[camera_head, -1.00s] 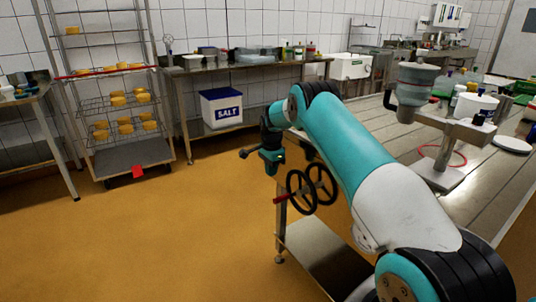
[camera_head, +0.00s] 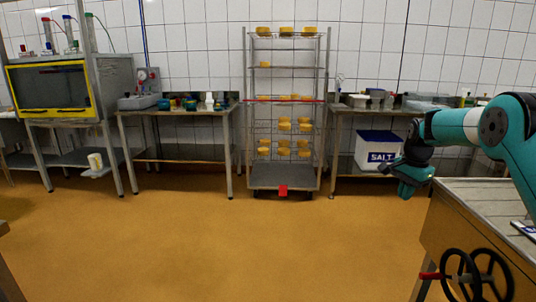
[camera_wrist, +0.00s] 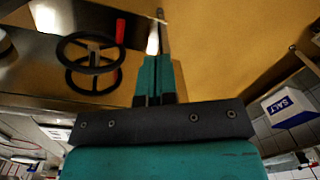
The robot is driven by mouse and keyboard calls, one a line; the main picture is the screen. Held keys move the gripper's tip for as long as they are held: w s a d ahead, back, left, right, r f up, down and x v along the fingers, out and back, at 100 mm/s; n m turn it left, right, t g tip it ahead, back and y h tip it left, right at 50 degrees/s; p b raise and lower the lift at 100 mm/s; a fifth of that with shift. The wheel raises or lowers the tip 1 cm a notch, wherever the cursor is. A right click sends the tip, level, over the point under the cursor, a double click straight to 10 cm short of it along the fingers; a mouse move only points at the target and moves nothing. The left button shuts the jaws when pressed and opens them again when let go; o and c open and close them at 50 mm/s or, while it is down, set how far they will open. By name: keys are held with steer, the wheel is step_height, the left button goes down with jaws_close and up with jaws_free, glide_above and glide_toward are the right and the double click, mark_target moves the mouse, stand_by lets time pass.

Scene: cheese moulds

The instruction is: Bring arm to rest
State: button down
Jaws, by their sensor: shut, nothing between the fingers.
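My teal arm reaches in from the right side of the head view, over the right-hand table. My gripper (camera_head: 405,188) hangs at the arm's left end, in free air to the left of that table and in front of the salt box. In the wrist view my gripper (camera_wrist: 155,80) shows as two teal fingers close together with nothing between them. The fingers point towards the bare orange floor. No held object shows in either view.
A table (camera_head: 470,215) with black handwheels (camera_head: 480,275) under its edge stands at the right. A wire rack (camera_head: 285,178) with cheeses, a white and blue salt box (camera_head: 378,150) and steel benches (camera_head: 180,153) line the wall. The orange floor (camera_head: 250,245) in the middle is clear.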

steer(key=s+a+r+n+y+p, duration=0.2)
steer(key=s+a+r+n+p, duration=0.2)
steer(key=s+a+r+n, duration=0.95)
steer(key=s+a+r+n+p, duration=0.1)
steer(key=s+a, duration=0.3)
steer(key=s, duration=0.5)
steer(key=s+a+r+n+y+p, duration=0.1)
steer(key=s+a+r+n, duration=0.1)
steer(key=s, duration=0.8)
steer(key=s+a+r+n+p, duration=0.2)
steer(key=s+a+n, duration=0.2)
steer(key=s, duration=0.5)
steer(key=shift+s+a+y, duration=0.4)
steer(key=shift+a, duration=0.85)
steer(key=shift+r, duration=0.15)
